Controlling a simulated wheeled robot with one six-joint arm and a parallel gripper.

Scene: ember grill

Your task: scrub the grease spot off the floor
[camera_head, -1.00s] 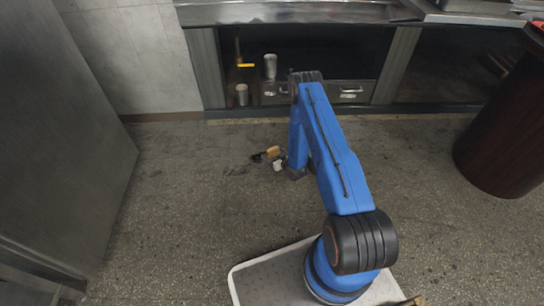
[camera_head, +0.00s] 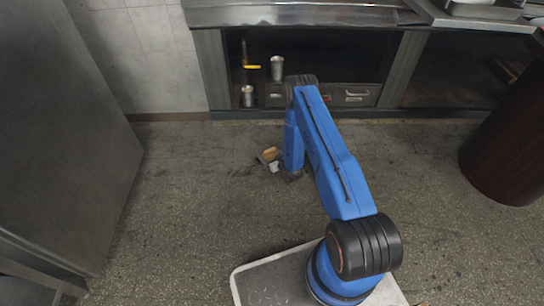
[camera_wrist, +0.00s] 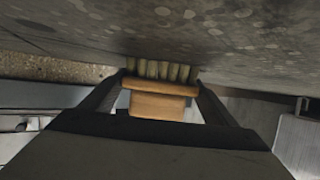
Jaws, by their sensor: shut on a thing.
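My gripper (camera_head: 267,157) is low over the floor, left of my forearm. It is shut on a wooden brush (camera_head: 270,152). In the wrist view the brush (camera_wrist: 158,104) sits between both fingers, with its row of pale bristles (camera_wrist: 157,70) pointing at the speckled floor (camera_wrist: 215,35). The bristle tips are at or very close to the floor; I cannot tell if they press on it. A faint dark smudge (camera_head: 240,171), perhaps the grease spot, shows on the floor just left of the gripper. Any part under the brush is hidden.
A steel counter (camera_head: 300,15) with an open shelf stands behind, holding metal cups (camera_head: 277,68) and drawers (camera_head: 354,97). A tall steel cabinet (camera_head: 60,140) is at the left, and a dark round-sided stand (camera_head: 505,165) at the right. The floor between is clear.

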